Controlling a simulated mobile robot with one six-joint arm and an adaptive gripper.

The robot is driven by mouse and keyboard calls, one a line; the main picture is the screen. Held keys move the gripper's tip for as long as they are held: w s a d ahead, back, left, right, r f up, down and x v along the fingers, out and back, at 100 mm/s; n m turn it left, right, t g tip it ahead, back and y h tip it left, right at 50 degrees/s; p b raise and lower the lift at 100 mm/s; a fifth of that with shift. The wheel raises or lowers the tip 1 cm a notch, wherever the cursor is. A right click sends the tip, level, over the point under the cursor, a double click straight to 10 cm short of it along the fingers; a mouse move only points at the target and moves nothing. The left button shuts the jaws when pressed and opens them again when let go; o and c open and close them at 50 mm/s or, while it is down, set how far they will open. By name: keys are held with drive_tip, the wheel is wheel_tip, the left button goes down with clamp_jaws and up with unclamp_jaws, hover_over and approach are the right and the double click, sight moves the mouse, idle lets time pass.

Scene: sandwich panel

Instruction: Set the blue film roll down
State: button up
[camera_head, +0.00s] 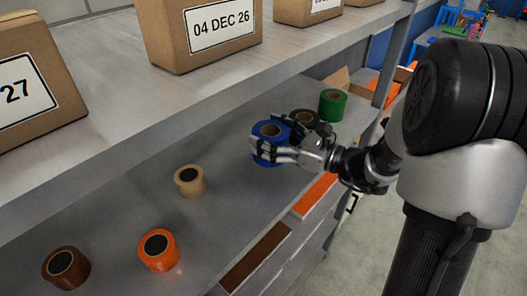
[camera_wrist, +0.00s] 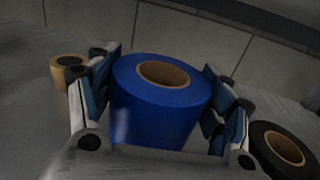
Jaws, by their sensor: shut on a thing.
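The blue film roll (camera_head: 267,152) is upright over the grey lower shelf, with its brown core facing up. In the wrist view the blue roll (camera_wrist: 155,108) stands between the two fingers. My gripper (camera_head: 272,145) is shut on it, with one finger on each side. In the wrist view my gripper (camera_wrist: 160,105) hides the roll's near lower edge. I cannot tell whether the roll's base touches the shelf.
A dark roll (camera_head: 304,119) stands close behind the blue one, with a green roll (camera_head: 332,105) beyond. Cream (camera_head: 189,181), orange (camera_head: 158,250) and brown (camera_head: 66,268) rolls stand to the left. An upper shelf (camera_head: 200,90) with boxes overhangs. Bare shelf lies between the cream and blue rolls.

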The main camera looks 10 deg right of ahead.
drive_tip(key=shift+w+f+b, duration=0.1)
drive_tip(key=shift+f+b, duration=0.25)
drive_tip(key=shift+f, duration=2)
drive_tip(key=shift+r, duration=0.1)
drive_tip(key=o, duration=1.2)
drive_tip(key=shift+f, duration=0.2)
drive_tip(key=shift+o, duration=0.2)
